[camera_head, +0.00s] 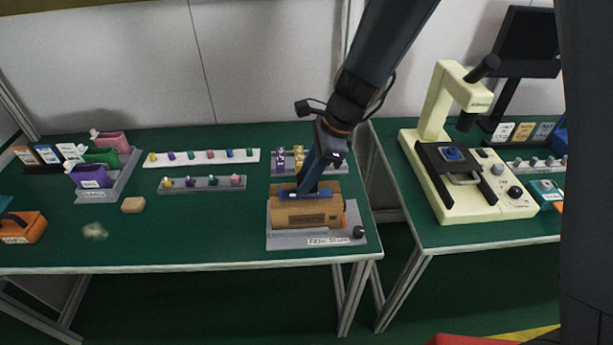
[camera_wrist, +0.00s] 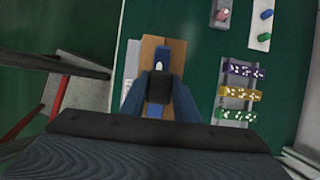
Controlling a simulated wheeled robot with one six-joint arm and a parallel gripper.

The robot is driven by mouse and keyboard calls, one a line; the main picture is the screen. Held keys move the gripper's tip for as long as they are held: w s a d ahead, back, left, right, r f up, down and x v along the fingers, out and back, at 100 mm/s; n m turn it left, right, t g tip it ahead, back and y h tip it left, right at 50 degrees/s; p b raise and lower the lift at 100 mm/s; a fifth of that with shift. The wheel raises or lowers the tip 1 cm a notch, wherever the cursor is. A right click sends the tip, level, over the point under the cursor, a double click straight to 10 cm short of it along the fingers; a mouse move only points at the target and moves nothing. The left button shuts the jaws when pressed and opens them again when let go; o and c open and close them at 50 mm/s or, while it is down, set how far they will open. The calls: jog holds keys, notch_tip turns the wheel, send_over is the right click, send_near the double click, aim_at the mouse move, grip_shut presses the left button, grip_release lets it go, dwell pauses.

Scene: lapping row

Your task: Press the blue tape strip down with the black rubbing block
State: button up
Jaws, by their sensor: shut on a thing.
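A brown block-shaped workpiece (camera_head: 306,213) with dark lettering sits on a grey base plate (camera_head: 290,241) near the right end of the left table. The blue tape strip (camera_head: 287,191) lies along its top; it also shows in the wrist view (camera_wrist: 170,52). My gripper (camera_wrist: 160,90) is shut on the black rubbing block (camera_wrist: 159,89), which shows between the blue fingers. In the head view my gripper (camera_head: 308,186) is down at the workpiece's top, over the strip. I cannot tell whether the block touches the tape. The strip is partly hidden beneath my gripper.
A rack with purple, yellow and green pieces (camera_head: 289,160) stands just behind the workpiece. A white rail (camera_head: 203,158) and a grey rail (camera_head: 201,184) with small coloured pieces lie to the left. A cream microscope (camera_head: 433,160) stands on the right table. The left table's front middle is clear.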

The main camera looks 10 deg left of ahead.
jog(key=shift+f, duration=0.6)
dwell(1.9)
jog(key=shift+r, duration=0.1)
notch_tip(320, 180, up, 7)
jog(key=p, duration=0.7)
jog(key=shift+s, duration=0.1)
dwell(0.4)
